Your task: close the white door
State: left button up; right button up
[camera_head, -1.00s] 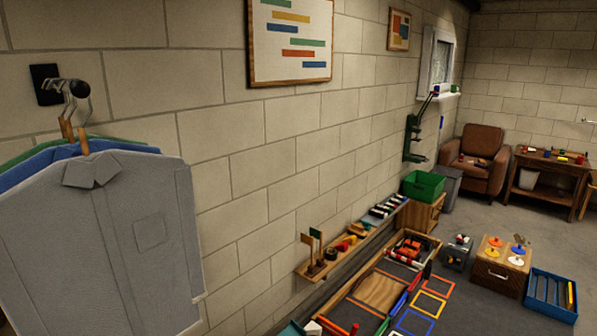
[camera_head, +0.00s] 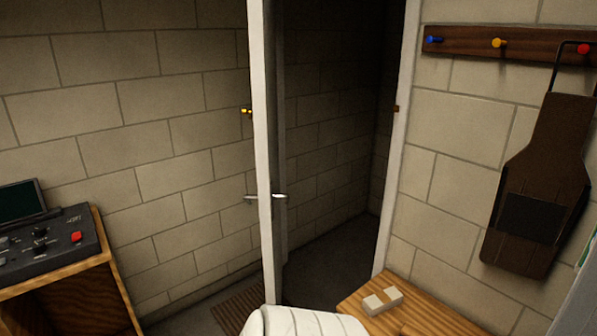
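The white door (camera_head: 261,150) stands open and is seen almost edge-on, as a narrow upright white strip left of the dark doorway. A lever handle (camera_head: 280,196) sticks out on its right side, and another handle end (camera_head: 250,198) shows on its left side. The white door frame post (camera_head: 398,150) stands at the right of the opening. A wide gap lies between the door's edge and this post. Neither of my grippers is in view.
A wooden desk (camera_head: 60,285) with a control box (camera_head: 50,243) is at the left. A wooden bench top (camera_head: 425,315) with a small pale block (camera_head: 383,300) is at the lower right. A peg rail (camera_head: 510,46) with a hanging brown item (camera_head: 540,180) is on the right wall. A slatted mat (camera_head: 237,312) lies on the floor.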

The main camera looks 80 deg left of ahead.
aim_at(260, 13)
jog(key=k+j+u, duration=0.1)
jog(key=u, duration=0.35)
jog(key=k+j+u, duration=0.2)
jog(key=u, duration=0.25)
jog(key=k+j+u, duration=0.1)
jog(key=u, duration=0.35)
jog(key=j+u, duration=0.45)
jog(key=k+j+u, duration=0.2)
jog(key=j, duration=0.65)
jog(key=j+u, duration=0.15)
jog(key=j, duration=0.75)
